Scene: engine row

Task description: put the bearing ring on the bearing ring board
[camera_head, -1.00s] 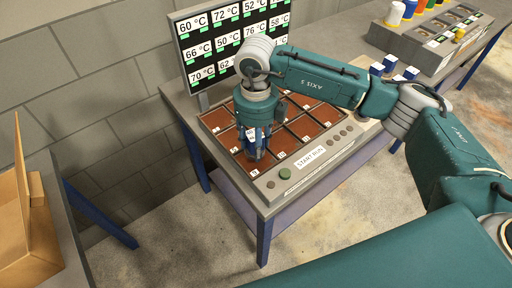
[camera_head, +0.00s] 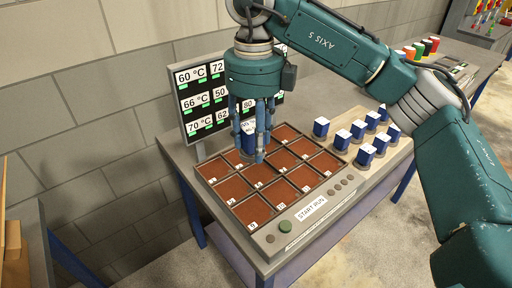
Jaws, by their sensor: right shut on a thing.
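My right gripper (camera_head: 256,145) comes in from the upper right and points down over the middle-back cells of a board with brown numbered cells (camera_head: 232,188). It is shut on a blue block with a white top (camera_head: 248,143), partly hidden by the fingers. I cannot tell how far the block is above the cells. No ring shape shows in this view. My left gripper is out of view.
Several blue blocks with white tops (camera_head: 366,156) stand on the bench right of the board. A temperature screen (camera_head: 203,97) stands behind it. A green button (camera_head: 285,227) and a START RUN label (camera_head: 311,208) are at its front edge. The bare front cells are clear.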

